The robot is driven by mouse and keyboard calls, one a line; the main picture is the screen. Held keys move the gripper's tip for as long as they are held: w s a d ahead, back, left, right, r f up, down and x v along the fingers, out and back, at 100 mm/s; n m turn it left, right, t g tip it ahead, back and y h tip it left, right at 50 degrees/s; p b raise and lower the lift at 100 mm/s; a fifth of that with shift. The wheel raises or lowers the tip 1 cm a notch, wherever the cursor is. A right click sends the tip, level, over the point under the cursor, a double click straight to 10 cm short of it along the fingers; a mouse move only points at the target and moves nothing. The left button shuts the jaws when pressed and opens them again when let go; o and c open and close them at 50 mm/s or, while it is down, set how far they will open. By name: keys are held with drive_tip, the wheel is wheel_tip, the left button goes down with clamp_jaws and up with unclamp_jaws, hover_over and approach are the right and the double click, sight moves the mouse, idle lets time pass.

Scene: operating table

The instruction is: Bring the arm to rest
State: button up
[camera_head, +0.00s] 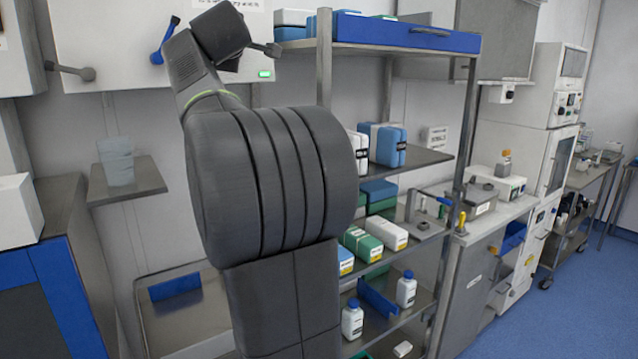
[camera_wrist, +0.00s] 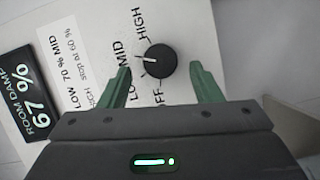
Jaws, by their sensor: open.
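My gripper (camera_wrist: 158,70) shows in the wrist view with its two green fingers spread wide. It is open and empty. A round black knob (camera_wrist: 158,64) on a white panel (camera_wrist: 203,42) appears between and beyond the fingertips, with visible gaps on both sides. Its white mark points toward MID; OFF, LOW and HIGH are printed around it. In the head view my dark grey arm (camera_head: 265,185) stands raised in front of the shelves and wall unit. My gripper's fingers cannot be made out there.
A dark display (camera_wrist: 26,92) reads ROOM DAMP 67 %. The white wall unit (camera_head: 110,40) has a blue lever (camera_head: 165,40) close to my arm. A metal shelf rack (camera_head: 325,70) with boxes and bottles stands behind my arm. Blue floor (camera_head: 560,320) is clear at right.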

drive_tip(key=f+b+v, duration=0.1)
drive_tip(key=b+v, duration=0.2)
drive_tip(key=v, duration=1)
drive_tip(key=w+a+f+n+t+y+p, duration=0.1)
drive_tip(key=w+a+n+t+y+p, duration=0.1)
drive_tip(key=w+n+y, duration=0.6)
drive_tip(key=w+n+p, duration=0.1)
drive_tip(key=w+n, duration=0.5)
drive_tip(key=n, duration=0.8)
drive_tip(key=shift+w+p, duration=0.3)
drive_tip(key=shift+f+n+p, duration=0.15)
drive_tip(key=shift+n+p, duration=0.15)
drive_tip(key=shift+n, duration=0.2)
